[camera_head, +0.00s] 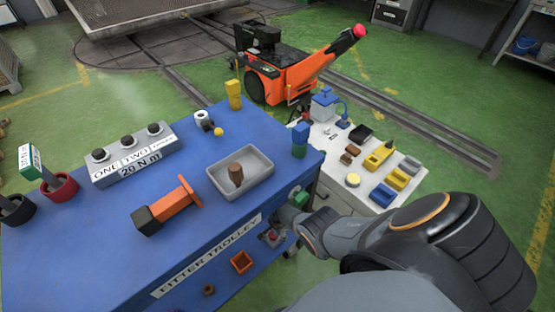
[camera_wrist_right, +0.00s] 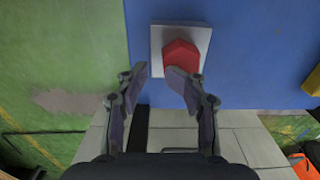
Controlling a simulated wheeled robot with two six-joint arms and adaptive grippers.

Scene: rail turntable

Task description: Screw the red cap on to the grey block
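The red cap (camera_wrist_right: 181,57) is a six-sided piece at the grey block (camera_wrist_right: 202,38), a square plate on the blue trolley side in the right wrist view. I cannot tell how far it is screwed on. In the head view the red cap (camera_head: 270,236) is small, low on the trolley's front face near its right end. My right gripper (camera_wrist_right: 158,74) has its two fingers apart with nothing held between them. Its right fingertip overlaps the lower edge of the cap in the picture; contact cannot be told. My left gripper is not in view.
The blue trolley top (camera_head: 95,230) carries a grey tray (camera_head: 265,178) with a brown piece, an orange-and-black tool (camera_head: 165,207) and a torque tester (camera_head: 130,155). A white side table (camera_head: 350,200) holds several small parts.

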